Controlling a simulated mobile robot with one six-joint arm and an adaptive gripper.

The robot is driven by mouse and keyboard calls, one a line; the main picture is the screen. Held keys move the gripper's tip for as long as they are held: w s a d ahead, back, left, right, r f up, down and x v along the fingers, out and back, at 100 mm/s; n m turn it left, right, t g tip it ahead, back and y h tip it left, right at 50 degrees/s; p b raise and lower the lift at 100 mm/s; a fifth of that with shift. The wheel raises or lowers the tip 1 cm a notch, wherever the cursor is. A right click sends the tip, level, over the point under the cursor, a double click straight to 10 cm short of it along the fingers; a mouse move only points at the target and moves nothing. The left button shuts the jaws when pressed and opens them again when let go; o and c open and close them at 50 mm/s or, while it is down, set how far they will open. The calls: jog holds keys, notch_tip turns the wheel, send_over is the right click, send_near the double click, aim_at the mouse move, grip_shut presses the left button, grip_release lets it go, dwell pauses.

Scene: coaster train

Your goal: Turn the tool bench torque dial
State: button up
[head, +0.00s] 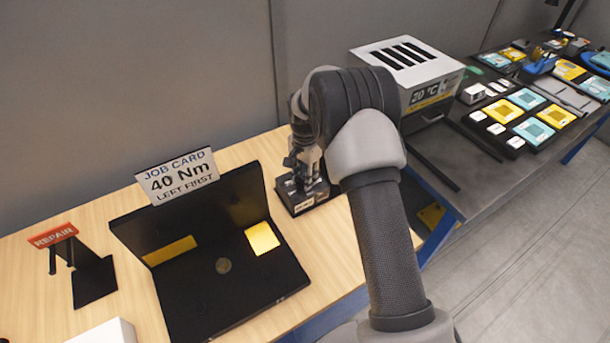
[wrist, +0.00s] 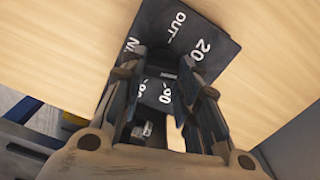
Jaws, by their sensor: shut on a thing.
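The torque dial is a dark unit on the wooden bench, its black base (head: 297,203) showing under my gripper in the head view. In the wrist view, its black plate (wrist: 207,42) carries white markings, among them "20", "OUT" and "60". My gripper (head: 305,178) points down over this unit. In the wrist view, my gripper's fingers (wrist: 167,78) reach down on either side of the dial's middle and are shut on the dial. The knob itself is mostly hidden between the fingers, and its setting cannot be read.
A job card (head: 178,177) reading "40 Nm, left first" stands behind a black stand (head: 210,290) with yellow pads. A red "REPAIR" sign (head: 53,236) stands at the left. A grey oven-like box (head: 420,80) and a dark table (head: 455,150) with coloured parts are at the right.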

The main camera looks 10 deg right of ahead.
jog(key=n, duration=0.4)
jog(key=shift+a+n, duration=0.1)
jog(key=shift+n, duration=0.2)
jog(key=n, duration=0.3)
jog(key=shift+w+n+p, duration=0.1)
jog(key=shift+n+p, duration=0.2)
jog(key=shift+n, duration=0.1)
jog(key=n, duration=0.4)
jog(key=shift+a, duration=0.15)
jog(key=shift+n, duration=2.1)
jog(key=o, duration=1.1)
jog(key=shift+c, duration=0.2)
